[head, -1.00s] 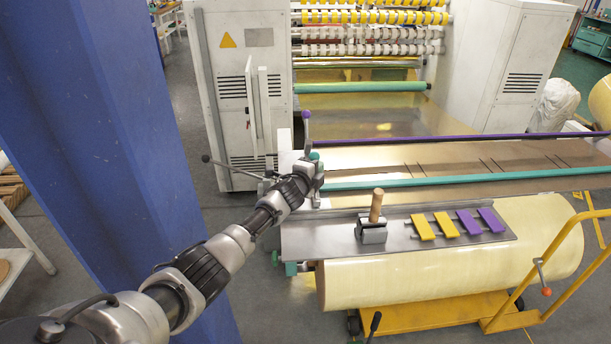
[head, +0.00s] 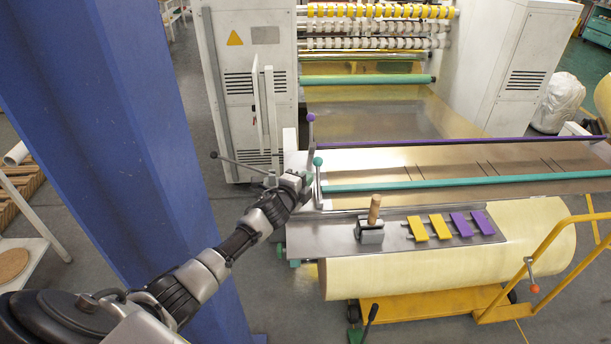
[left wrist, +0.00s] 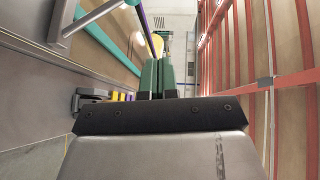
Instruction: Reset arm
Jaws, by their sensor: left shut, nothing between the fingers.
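My left gripper (head: 303,183) is at the near left end of the machine table, beside an upright lever with a teal knob (head: 318,161). In the left wrist view its green fingers (left wrist: 157,76) are closed together with nothing between them. A lever with a purple knob (head: 310,117) stands upright just behind the teal one. Whether the gripper touches the teal lever's shaft I cannot tell. My left arm reaches in from the lower left. My right gripper is in no view.
A grey shelf (head: 340,240) carries a wooden-handled tool (head: 374,207), yellow pieces (head: 416,229) and purple pieces (head: 482,222). A yellow cart (head: 440,310) is below the large roll (head: 450,270).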

